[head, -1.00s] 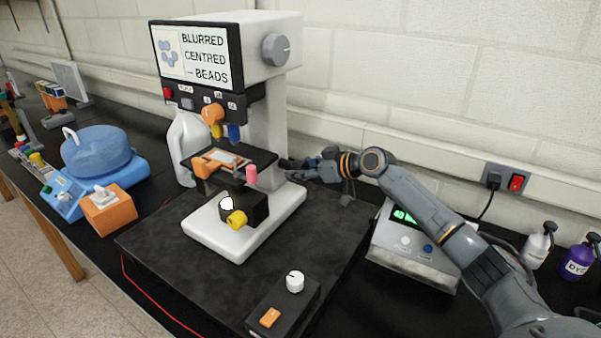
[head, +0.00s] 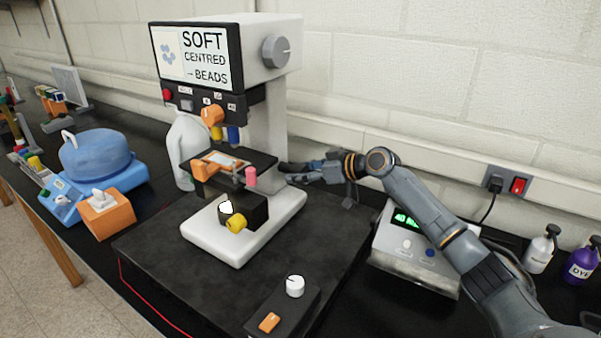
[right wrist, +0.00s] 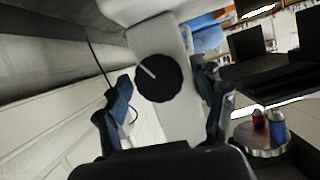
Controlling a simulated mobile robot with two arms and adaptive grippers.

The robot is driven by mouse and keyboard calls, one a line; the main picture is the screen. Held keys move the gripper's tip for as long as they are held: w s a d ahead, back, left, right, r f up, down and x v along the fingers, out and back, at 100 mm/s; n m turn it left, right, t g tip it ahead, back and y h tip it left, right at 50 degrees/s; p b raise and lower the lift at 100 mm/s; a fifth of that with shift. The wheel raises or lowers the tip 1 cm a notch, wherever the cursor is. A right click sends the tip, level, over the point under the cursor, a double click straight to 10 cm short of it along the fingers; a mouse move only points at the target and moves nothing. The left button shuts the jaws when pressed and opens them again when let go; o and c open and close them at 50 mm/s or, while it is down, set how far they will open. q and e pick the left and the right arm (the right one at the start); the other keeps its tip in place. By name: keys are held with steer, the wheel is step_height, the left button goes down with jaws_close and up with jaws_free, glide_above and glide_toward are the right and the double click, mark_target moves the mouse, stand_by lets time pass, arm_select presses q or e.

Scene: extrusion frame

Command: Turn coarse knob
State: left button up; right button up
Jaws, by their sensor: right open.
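The microscope (head: 268,115) stands on a dark slab, its screen (head: 205,58) reading "SOFT CENTRED - BEADS". In the right wrist view a round black knob (right wrist: 158,85) with a white line sits on the white body, its line slanting toward the upper left. My right gripper (right wrist: 163,74) is open, with one finger on each side of the knob; whether either touches it I cannot tell. My left gripper is not in view.
A grey knob (head: 276,51) is on the microscope's upper side. A yellow knob (head: 237,223) is low at the front. A control box (head: 283,309) with a white dial is nearby. A display device (head: 412,245) lies under my right arm. The wall is close behind.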

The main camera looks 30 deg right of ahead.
steer(key=v, duration=1.1)
steer(key=shift+s+d, duration=0.1)
stand_by(0.4)
stand_by(0.6)
